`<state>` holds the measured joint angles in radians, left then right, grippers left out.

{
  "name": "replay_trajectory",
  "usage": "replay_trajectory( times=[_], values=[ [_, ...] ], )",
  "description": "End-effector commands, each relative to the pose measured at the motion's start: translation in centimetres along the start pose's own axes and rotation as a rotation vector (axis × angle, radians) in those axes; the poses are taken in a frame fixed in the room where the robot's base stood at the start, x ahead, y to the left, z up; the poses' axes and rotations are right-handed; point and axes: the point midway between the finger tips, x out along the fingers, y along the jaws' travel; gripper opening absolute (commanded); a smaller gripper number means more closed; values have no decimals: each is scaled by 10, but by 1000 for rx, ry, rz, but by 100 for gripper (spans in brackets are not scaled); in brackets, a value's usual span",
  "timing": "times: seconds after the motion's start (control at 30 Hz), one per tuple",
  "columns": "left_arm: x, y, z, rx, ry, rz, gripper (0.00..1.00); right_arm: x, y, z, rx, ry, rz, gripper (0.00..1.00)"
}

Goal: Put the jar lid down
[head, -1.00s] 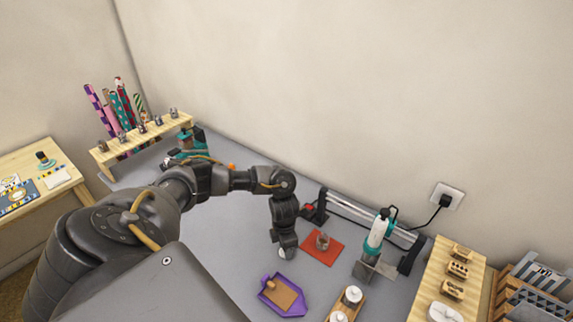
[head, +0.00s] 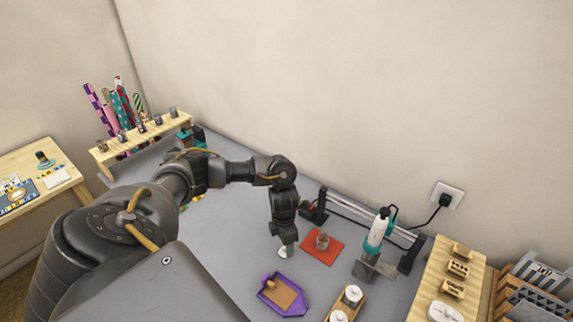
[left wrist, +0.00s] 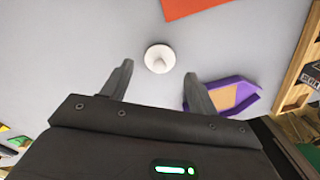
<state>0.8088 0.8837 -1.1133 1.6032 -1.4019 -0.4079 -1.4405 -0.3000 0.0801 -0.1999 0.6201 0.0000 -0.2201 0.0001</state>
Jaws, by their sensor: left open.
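The jar lid (head: 282,252) is a small white disc with a round knob. It lies on the grey table, left of the red mat. In the left wrist view the lid (left wrist: 158,54) lies knob up, just beyond and between the fingertips. My left gripper (head: 286,242) is above the lid. Its fingers (left wrist: 158,70) are spread and hold nothing. An open-looking small jar (head: 322,241) stands on the red mat (head: 313,254). My right gripper is in neither view.
A purple tray (head: 297,311) with a tan pad is in front of the lid. A wooden holder (head: 331,319) with white-topped jars stands right of it. A teal-and-white tool (head: 376,231) stands at the back right. Grey table left of the lid is clear.

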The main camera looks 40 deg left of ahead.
Motion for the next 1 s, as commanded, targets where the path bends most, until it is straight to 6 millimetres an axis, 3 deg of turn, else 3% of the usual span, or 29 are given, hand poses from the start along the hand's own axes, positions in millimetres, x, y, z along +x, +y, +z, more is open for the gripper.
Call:
replay_trajectory(
  times=[0.2, 0.4, 0.6, 1.0],
  values=[
    [-53, 1, 2, 2, -5, 4, 60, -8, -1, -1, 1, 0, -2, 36],
    [-80, 0, 1, 1, -2, 1, 60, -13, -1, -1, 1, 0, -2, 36],
    [-89, 0, 0, -1, 0, 0, 60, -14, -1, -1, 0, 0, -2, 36],
    [-89, 0, 0, -1, 0, -1, 60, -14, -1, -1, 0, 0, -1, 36]
  ],
)
